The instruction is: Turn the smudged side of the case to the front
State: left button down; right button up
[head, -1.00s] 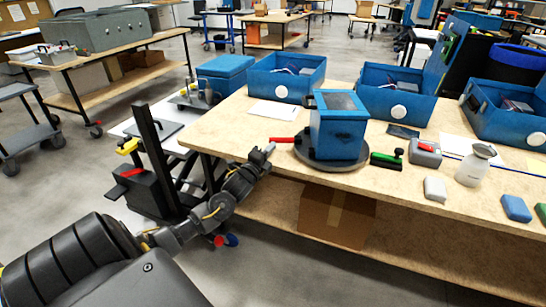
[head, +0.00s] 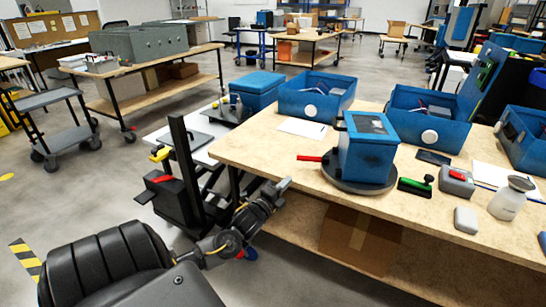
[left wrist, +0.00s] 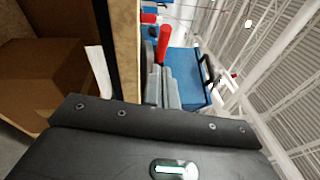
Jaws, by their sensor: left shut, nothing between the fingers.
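The blue case (head: 366,155) stands upright on a round dark turntable (head: 345,182) on the wooden workbench. Its top has a dark window panel. Faint darker patches show on the side facing me, but I cannot tell clearly whether they are the smudge. A red handle (head: 309,158) sticks out to the left from the turntable; it also shows in the left wrist view (left wrist: 165,42). My left gripper (head: 284,184) is shut and empty in front of the bench edge, apart from the handle. My right gripper is not in view.
Open blue housings (head: 316,97) stand along the back of the bench. A black stand (head: 182,160) rises left of the bench.

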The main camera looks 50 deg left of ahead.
pick_arm(q)
jog(key=s, duration=0.5)
jog(key=shift+a+f, duration=0.4)
